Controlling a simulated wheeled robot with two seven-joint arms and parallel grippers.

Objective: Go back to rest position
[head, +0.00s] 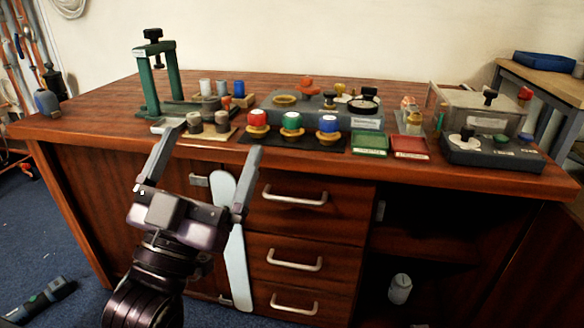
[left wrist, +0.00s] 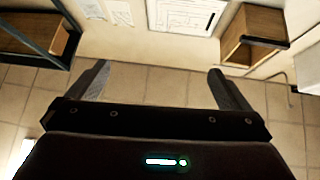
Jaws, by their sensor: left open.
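My left gripper (head: 205,168) is open and empty. In the head view it is raised in front of the wooden workbench (head: 480,172), with its fingers pointing up and reaching to about the bench's front edge in the picture. The open fingers also show in the left wrist view (left wrist: 158,82), with nothing between them. That view looks toward a tiled surface and pale wall, away from the bench top. My right gripper is not in view.
On the bench stand a green press frame (head: 147,85), red (head: 257,120), green (head: 291,122) and blue (head: 328,124) capped parts, a green tray (head: 369,145), a red tray (head: 409,148) and a dark control box (head: 492,150). A tool (head: 40,298) lies on the blue floor.

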